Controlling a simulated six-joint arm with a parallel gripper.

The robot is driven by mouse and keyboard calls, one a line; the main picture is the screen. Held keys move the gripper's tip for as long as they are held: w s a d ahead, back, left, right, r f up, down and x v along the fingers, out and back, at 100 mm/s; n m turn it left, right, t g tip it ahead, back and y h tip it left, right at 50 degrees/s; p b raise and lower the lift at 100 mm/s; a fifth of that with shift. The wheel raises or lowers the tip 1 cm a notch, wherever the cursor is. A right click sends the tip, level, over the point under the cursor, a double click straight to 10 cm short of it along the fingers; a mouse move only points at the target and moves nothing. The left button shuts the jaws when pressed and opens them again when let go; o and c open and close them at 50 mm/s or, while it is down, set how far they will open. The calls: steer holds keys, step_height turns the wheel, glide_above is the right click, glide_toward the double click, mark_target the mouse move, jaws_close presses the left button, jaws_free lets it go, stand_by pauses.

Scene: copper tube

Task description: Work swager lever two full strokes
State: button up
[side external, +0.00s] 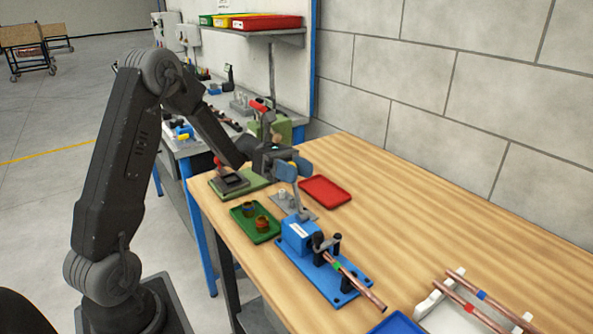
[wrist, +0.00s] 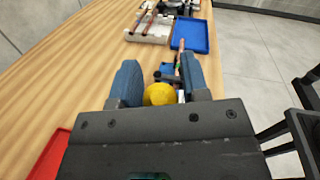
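The blue swager (side external: 301,236) is on the wooden bench, with a copper tube (side external: 356,282) bearing a green band in its front end. Its grey lever (side external: 297,197) rises from the body and leans back toward my gripper (side external: 294,169). In the wrist view, the lever's yellow knob (wrist: 160,94) is between the blue fingers of my gripper (wrist: 160,80). The fingers are apart around the knob, with a narrow gap showing on its right. The knob is hidden by the fingers in the side view.
A green tray (side external: 250,232) with small fittings is left of the swager, and a red tray (side external: 325,191) is behind it. A white rack (side external: 437,297) with copper tubes and a blue tray (side external: 397,323) are at the front right. The bench's back right is clear.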

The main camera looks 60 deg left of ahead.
jaws_close()
stand_by(0.3)
steer(key=shift+d+r+y, duration=0.25)
steer(key=shift+d+y, duration=0.65)
steer(key=shift+d, duration=0.1)
steer(key=d+f+m+g+y, duration=0.1)
steer(key=d+f+y, duration=0.1)
steer(key=d+y, duration=0.5)
steer(key=shift+y, duration=0.5)
steer(key=shift+d, duration=0.1)
